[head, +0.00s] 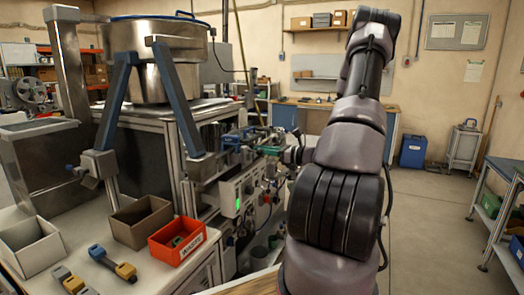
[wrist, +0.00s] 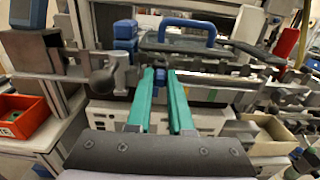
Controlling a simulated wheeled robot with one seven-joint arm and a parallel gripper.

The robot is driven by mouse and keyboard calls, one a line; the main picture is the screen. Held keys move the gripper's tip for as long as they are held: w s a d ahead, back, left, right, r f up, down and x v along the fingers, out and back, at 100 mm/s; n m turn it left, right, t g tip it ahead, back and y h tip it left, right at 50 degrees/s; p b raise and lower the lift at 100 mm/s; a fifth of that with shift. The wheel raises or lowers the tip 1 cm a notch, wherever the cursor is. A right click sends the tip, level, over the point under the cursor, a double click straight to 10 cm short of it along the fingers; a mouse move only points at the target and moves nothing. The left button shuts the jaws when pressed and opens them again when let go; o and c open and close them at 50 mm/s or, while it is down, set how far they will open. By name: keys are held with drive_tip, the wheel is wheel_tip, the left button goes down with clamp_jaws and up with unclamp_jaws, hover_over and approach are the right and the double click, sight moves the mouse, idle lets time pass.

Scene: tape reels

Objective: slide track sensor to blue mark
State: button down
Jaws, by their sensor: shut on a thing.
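My gripper (wrist: 160,80) has two long green fingers that point away from the wrist camera, toward a metal track (wrist: 215,78) on the machine. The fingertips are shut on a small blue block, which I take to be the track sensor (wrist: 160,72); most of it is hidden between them. In the head view my gripper (head: 262,150) reaches the machine's front at mid-height, beside blue parts (head: 236,138) of the track.
A red bin (head: 178,241), a brown bin (head: 141,222) and a white bin (head: 31,247) stand on the bench at the left. A large metal bowl (head: 160,50) sits above the machine. A control box with a green display (head: 238,203) is below the track. Open floor lies right.

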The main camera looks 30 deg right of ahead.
drive_tip(key=shift+s+a, duration=0.2)
drive_tip(key=shift+a, duration=0.25)
drive_tip(key=c, duration=0.8)
unclamp_jaws()
drive_tip(key=shift+s, duration=0.1)
drive_tip(key=v, duration=1)
drive_tip(key=shift+s+d, duration=0.3)
drive_tip(key=shift+s+d, duration=0.1)
